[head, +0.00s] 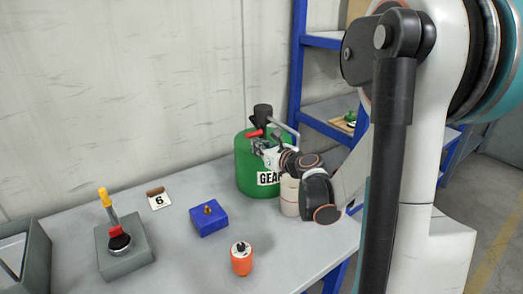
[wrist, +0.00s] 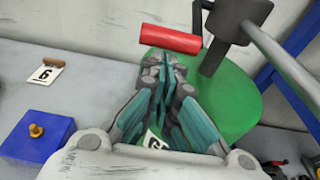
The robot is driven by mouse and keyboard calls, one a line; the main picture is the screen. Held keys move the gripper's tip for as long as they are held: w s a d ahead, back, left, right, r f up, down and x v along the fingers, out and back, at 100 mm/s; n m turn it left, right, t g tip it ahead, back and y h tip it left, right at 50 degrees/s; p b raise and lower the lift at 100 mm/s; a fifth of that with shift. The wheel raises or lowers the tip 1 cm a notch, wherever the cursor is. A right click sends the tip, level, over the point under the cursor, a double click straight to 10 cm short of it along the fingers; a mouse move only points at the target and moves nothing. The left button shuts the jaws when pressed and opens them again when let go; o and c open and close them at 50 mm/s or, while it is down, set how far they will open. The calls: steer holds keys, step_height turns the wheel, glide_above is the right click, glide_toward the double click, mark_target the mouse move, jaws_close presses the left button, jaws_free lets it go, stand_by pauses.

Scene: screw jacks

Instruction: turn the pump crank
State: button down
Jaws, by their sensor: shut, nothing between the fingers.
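The pump stands on a green drum (head: 246,170), which also shows in the wrist view (wrist: 243,95). It has a dark pump head (head: 262,111) and a grey spout pipe (wrist: 290,62) running off to the right. The crank's red grip (wrist: 170,38) lies nearly level, left of the dark pump column (wrist: 217,52); it also shows in the head view (head: 254,133). My gripper (wrist: 166,66) is shut and empty, its tips just below the red grip in the wrist view. I cannot tell whether they touch it. My gripper partly hides the drum.
A blue block with a brass knob (head: 208,219), an orange jar (head: 242,260), a grey box with a yellow-handled lever (head: 124,247) and a number 6 card (head: 160,201) stand left on the table. A pale cylinder (head: 290,196) is beside the drum. Blue shelving (head: 297,70) stands behind right.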

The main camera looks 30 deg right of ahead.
mark_target(255, 132)
steer(key=shift+r, duration=0.1)
steer(key=shift+s+r+g+p, duration=0.15)
steer(key=shift+r+g+p, duration=0.15)
steer(key=shift+p, duration=0.5)
steer(key=shift+s+r+g+p, duration=0.15)
steer(key=shift+r+g+p, duration=0.15)
steer(key=shift+p, duration=0.3)
steer(key=shift+s+r+g+p, duration=0.2)
steer(key=shift+r+g+p, duration=0.15)
steer(key=shift+r+p, duration=0.55)
steer(key=shift+s+r+g+p, duration=0.15)
steer(key=shift+r+g+p, duration=0.15)
steer(key=shift+r+p, duration=0.55)
steer(key=shift+s+r+g+p, duration=0.2)
steer(key=shift+r+g+p, duration=0.15)
steer(key=shift+r+p, duration=0.5)
steer(key=shift+w+r+p, duration=0.1)
steer(key=shift+r+p, duration=0.35)
steer(key=shift+p, duration=0.15)
steer(key=shift+r, duration=0.1)
